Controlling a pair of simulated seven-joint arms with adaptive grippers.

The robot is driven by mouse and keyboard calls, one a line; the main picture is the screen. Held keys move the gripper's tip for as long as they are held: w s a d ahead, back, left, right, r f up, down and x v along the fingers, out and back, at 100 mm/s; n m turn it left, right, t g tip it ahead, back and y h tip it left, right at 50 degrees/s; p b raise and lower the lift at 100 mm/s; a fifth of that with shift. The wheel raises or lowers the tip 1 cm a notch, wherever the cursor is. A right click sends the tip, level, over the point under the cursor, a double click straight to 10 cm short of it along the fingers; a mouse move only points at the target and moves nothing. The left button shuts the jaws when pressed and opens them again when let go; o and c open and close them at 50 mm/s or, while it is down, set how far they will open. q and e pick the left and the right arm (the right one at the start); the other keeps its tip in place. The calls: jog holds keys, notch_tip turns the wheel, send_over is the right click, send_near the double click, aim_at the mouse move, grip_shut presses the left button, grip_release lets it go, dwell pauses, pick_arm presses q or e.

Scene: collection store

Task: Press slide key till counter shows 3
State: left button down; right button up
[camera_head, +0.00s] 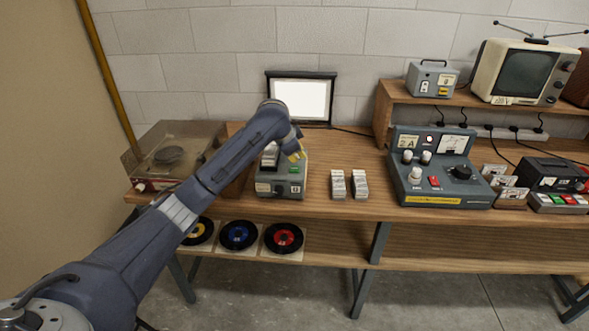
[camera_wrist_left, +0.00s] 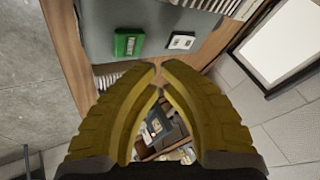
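The grey slide projector (camera_head: 266,188) stands on the wooden bench, with slides in its top. Its green key (camera_head: 294,170) is on the top right; it shows clearly in the left wrist view (camera_wrist_left: 128,42), beside a white tile (camera_wrist_left: 181,41) with a dark mark. A small white window (camera_head: 295,189), likely the counter, is on the projector's front; I cannot read its figure. My left gripper (camera_head: 298,156) is above and just behind the green key, apart from it. In the left wrist view its yellow fingertips (camera_wrist_left: 158,66) meet with nothing between them. My right gripper is not in view.
A lit screen (camera_head: 301,99) stands behind the projector. Two stacks of slides (camera_head: 338,184) lie to its right, then a grey control console (camera_head: 440,190). A record player (camera_head: 172,155) is at the left. The bench between slides and console is narrow but clear.

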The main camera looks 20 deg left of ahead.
aim_at(297, 166)
pick_arm(q)
jog(key=shift+f, duration=0.65)
jog(key=shift+f, duration=0.1)
dwell(1.2)
jog(key=shift+f, duration=0.3)
jog(key=shift+f, duration=0.5)
dwell(1.0)
jog(key=shift+r, duration=0.9)
jog(key=shift+r, duration=0.15)
jog(key=shift+r, duration=2.35)
